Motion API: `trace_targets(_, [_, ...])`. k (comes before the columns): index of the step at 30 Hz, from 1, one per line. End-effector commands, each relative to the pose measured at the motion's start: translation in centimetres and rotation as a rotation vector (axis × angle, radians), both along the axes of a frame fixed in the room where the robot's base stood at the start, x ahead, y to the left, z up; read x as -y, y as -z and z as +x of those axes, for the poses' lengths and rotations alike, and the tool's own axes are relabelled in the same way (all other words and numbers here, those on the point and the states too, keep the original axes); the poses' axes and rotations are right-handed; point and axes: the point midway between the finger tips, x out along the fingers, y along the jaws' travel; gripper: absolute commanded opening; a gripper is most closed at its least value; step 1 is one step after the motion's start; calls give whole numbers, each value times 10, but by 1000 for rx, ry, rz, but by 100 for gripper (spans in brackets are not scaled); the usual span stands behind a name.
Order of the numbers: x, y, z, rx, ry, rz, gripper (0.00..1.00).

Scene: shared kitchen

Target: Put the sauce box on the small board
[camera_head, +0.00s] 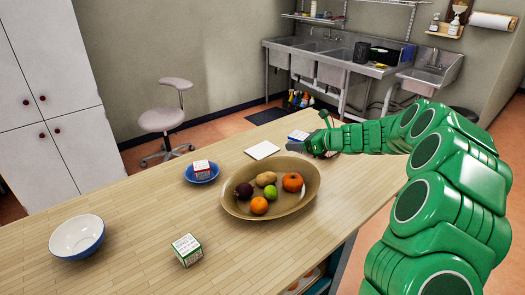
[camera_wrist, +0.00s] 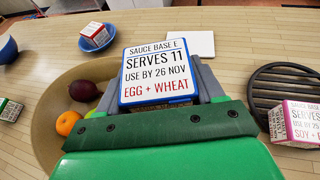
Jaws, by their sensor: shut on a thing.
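The sauce box (camera_wrist: 158,72) is white with blue edges, and its label reads "Sauce Base E, serves 11, use by 26 Nov, egg + wheat". My gripper (camera_wrist: 165,98) is shut on it; the box hides the fingertips. In the head view the box (camera_head: 298,135) shows at the end of my arm, beyond the wide bowl. The small board (camera_head: 262,150) is a thin white square lying flat and bare on the counter, left of my gripper (camera_head: 302,146). In the wrist view the small board (camera_wrist: 192,43) is partly hidden behind the box.
A wide tan bowl (camera_head: 236,209) of fruit stands close in front of the board. A blue dish (camera_head: 187,176) holds a red-and-white box (camera_wrist: 94,30). A green-and-white box (camera_head: 187,250), a white-and-blue bowl (camera_head: 77,237), a pink-edged box (camera_wrist: 297,122) and a dark slatted round mat (camera_wrist: 250,97) are also there.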

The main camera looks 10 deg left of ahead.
Motion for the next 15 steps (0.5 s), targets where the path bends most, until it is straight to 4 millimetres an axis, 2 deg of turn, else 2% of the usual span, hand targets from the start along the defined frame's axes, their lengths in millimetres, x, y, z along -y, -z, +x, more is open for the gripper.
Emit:
trace_targets(1, [-21, -1, 6, 2, -23, -3, 31])
trace_targets(6, [-72, -7, 17, -1, -74, -1, 31])
trace_targets(9, [-92, -10, 19, 0, -93, 0, 31])
trace_targets(15, [-107, -12, 25, 3, -106, 0, 31])
